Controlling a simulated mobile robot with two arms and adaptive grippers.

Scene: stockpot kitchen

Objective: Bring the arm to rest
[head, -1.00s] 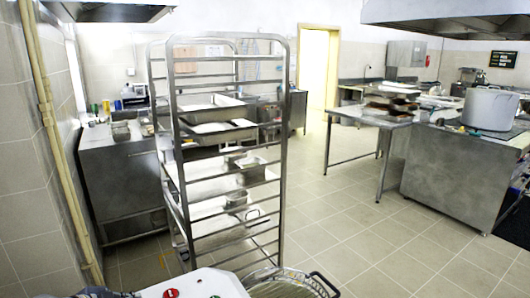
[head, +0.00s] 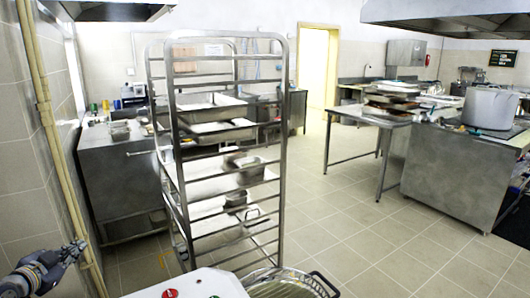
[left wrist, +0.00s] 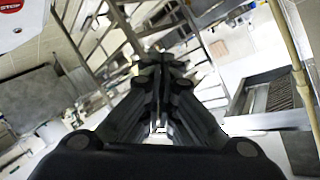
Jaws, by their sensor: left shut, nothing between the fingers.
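My left gripper (head: 74,249) shows at the lower left of the head view, close to the tiled wall and left of the rack. It is shut and empty. In the left wrist view the fingers of my left gripper (left wrist: 160,72) meet in the middle with nothing between them. My right gripper is not in view.
A tall metal rack (head: 286,130) with trays and pots stands just ahead. A yellow pipe (head: 45,125) runs down the left wall. A steel cabinet (head: 122,180) stands behind the rack. A stockpot (head: 490,108) sits on the right counter. The tiled floor (head: 365,235) between is clear.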

